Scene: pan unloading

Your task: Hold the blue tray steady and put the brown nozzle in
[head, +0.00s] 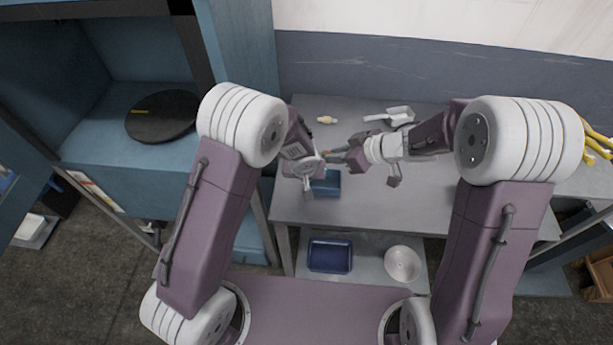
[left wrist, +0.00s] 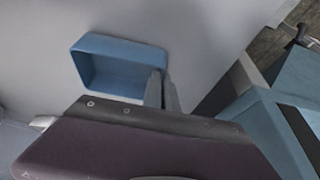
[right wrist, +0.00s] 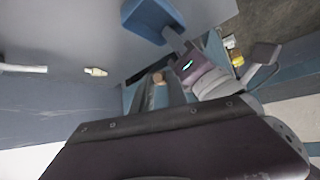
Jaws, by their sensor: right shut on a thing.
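The blue tray (head: 326,184) stands on the grey table near its front left edge. It also shows in the left wrist view (left wrist: 115,48) and at the top of the right wrist view (right wrist: 138,22). My left gripper (head: 308,186) is at one end of the tray. Its two fingers (left wrist: 162,90) are close together at the tray's end wall; whether they grip it I cannot tell. My right gripper (head: 334,156) is shut on the brown nozzle, whose round end shows between the fingertips (right wrist: 158,78). The nozzle is held beyond the tray, apart from it.
A small pale piece (head: 327,119) and a white scoop-like thing (head: 399,114) lie at the table's back. A dark blue tray (head: 330,271) and a white bowl (head: 402,263) are on the lower shelf. A blue cabinet with a black disc (head: 162,115) stands left. Yellow things (head: 597,140) lie far right.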

